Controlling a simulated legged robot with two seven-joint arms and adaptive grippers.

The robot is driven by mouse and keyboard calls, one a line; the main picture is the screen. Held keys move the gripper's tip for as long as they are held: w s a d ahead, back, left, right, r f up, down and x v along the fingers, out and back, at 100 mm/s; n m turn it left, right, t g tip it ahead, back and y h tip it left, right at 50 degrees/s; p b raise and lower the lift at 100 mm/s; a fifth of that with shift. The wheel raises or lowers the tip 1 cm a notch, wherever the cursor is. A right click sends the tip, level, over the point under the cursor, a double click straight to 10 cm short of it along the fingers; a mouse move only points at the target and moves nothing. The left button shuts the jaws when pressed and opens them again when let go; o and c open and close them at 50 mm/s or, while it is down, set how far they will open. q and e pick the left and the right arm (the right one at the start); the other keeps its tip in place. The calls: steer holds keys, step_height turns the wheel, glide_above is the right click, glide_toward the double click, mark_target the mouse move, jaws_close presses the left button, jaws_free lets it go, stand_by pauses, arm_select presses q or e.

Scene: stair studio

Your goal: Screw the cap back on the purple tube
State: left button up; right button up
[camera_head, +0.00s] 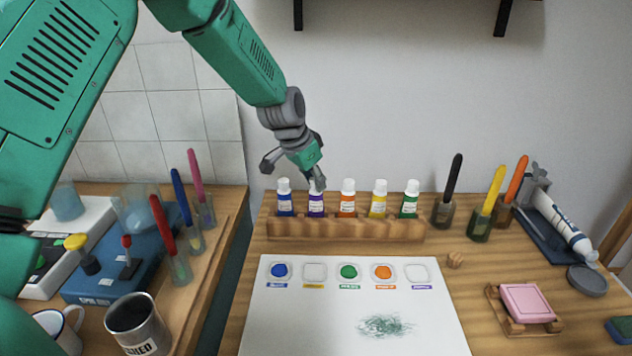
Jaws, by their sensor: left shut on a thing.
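The purple tube (316,205) stands upright in the wooden rack, second from the left in a row of paint tubes. A white cap (317,187) is at its top, in line with the tube. I cannot tell whether it is seated or threaded. My left gripper (317,179) reaches down from the upper left, its fingertips shut on the white cap and partly hiding it. My right gripper is not in view.
The wooden rack (345,232) also holds blue (285,204), orange (347,205), yellow (378,205) and green (410,205) tubes, close beside each other. A white sheet (300,325) with paint wells lies in front. Brushes in jars (443,213) stand at right.

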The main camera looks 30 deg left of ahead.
arm_select(q)
steer(key=shift+f, duration=0.3)
stand_by(0.5)
steer(key=o, duration=1.2)
steer(key=shift+r, duration=0.1)
steer(key=shift+r+p, duration=3.2)
steer(key=shift+r, duration=0.3)
steer(key=shift+f, duration=0.15)
